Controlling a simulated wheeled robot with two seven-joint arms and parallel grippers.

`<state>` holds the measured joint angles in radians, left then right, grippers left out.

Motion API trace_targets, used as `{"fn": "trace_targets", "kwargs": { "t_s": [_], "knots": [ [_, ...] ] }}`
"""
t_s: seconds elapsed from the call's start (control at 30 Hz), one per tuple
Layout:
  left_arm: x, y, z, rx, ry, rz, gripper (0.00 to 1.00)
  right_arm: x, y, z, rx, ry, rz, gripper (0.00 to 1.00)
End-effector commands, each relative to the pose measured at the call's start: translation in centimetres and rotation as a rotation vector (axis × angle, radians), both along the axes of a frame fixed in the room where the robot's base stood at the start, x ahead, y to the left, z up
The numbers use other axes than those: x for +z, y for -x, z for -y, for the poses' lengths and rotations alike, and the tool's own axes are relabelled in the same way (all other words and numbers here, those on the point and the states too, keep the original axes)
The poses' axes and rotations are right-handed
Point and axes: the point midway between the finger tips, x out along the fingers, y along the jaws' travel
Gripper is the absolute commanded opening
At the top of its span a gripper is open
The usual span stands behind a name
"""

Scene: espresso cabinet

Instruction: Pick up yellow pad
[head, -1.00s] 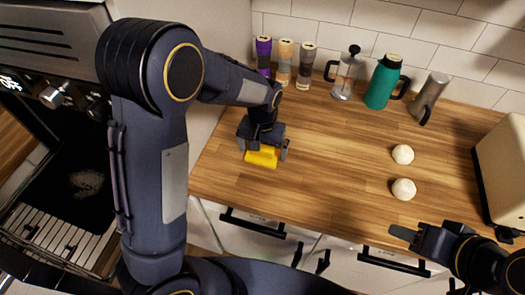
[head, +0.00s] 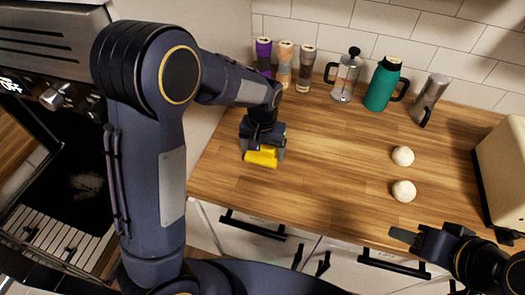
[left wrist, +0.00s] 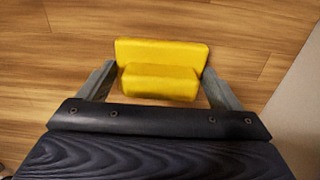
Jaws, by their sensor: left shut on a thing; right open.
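The yellow pad (head: 262,158) is on or just above the wooden counter near its left end; I cannot tell which. My left gripper (head: 263,153) reaches down over it and is shut on it. In the left wrist view the yellow pad (left wrist: 160,72) shows a wide back part and a raised front block, with a finger of the left gripper (left wrist: 160,78) at each side. My right gripper (head: 403,240) is at the lower right, in front of the counter's front edge, open and empty.
Two white balls (head: 403,172) lie on the counter (head: 330,150) at the right. Along the back stand several canisters (head: 286,65), a glass press (head: 345,75), a teal jug (head: 384,82) and a metal pitcher (head: 430,98). A cream appliance (head: 505,170) is at the right edge. The counter's middle is clear.

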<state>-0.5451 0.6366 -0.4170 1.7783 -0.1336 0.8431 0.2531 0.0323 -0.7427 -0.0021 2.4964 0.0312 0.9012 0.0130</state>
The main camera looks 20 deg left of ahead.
Motion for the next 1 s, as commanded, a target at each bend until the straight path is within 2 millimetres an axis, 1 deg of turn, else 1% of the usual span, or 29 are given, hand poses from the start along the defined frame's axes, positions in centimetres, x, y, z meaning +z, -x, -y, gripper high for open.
{"fn": "trace_targets", "kwargs": {
  "t_s": [0.13,0.23,0.4,0.5,0.6,0.7,0.83,1.0],
  "knots": [
    [2.4,0.0,0.0,0.000,0.002,0.006,0.63,-0.2,0.0,0.0,0.000,0.000,0.000,0.43],
    [4.3,1.8,-0.8,0.000,0.005,0.008,0.63,-0.8,0.0,0.0,0.000,0.000,0.000,0.43],
    [8.4,5.0,-2.3,-0.001,0.006,0.008,0.63,-1.3,0.0,0.0,0.000,0.000,0.000,0.43],
    [9.3,7.4,-3.5,-0.001,0.006,0.006,0.63,-1.9,0.0,0.0,0.000,0.000,0.000,0.43],
    [10.2,9.3,-4.4,-0.001,0.004,0.005,0.63,-2.1,0.0,0.0,0.000,0.000,0.000,0.43],
    [10.9,10.8,-5.1,0.000,0.003,0.004,0.63,-2.3,0.0,0.0,0.000,0.000,0.000,0.43],
    [11.6,12.0,-5.7,-0.001,0.001,0.003,0.63,-2.4,0.0,0.0,0.000,0.000,0.000,0.43],
    [11.9,12.7,-6.0,-0.001,0.000,0.000,0.63,-2.4,0.0,0.0,0.000,0.000,0.000,0.43]
  ]
}}
